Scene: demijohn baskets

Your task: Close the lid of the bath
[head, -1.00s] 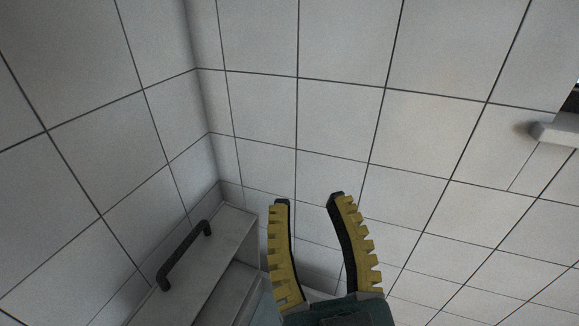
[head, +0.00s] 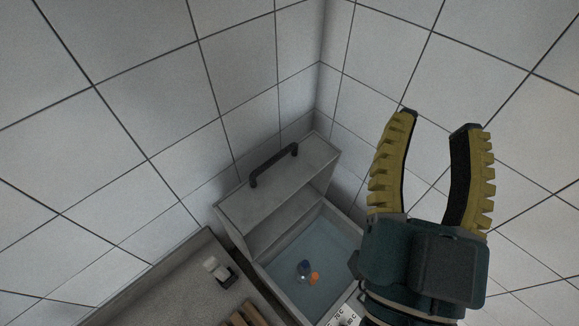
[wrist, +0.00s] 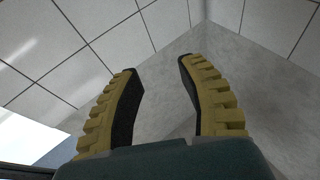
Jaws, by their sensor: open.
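The bath (head: 335,217) is a grey box in the tiled corner with bluish liquid in it. Its lid (head: 270,197) stands raised at the back left side, with a dark bar handle (head: 274,166) on its upper face. My gripper (head: 438,118) is open and empty, to the right of the lid and handle in the head view and apart from them. It hides part of the bath's right side. In the wrist view my open gripper (wrist: 157,66) has nothing between its fingers; the handle does not show there.
A small blue item (head: 304,267) and an orange item (head: 314,279) are in the bath. A grey counter (head: 165,290) at the lower left bears a whitish object (head: 213,268) and brown pieces (head: 243,318). White tiled walls close off the back.

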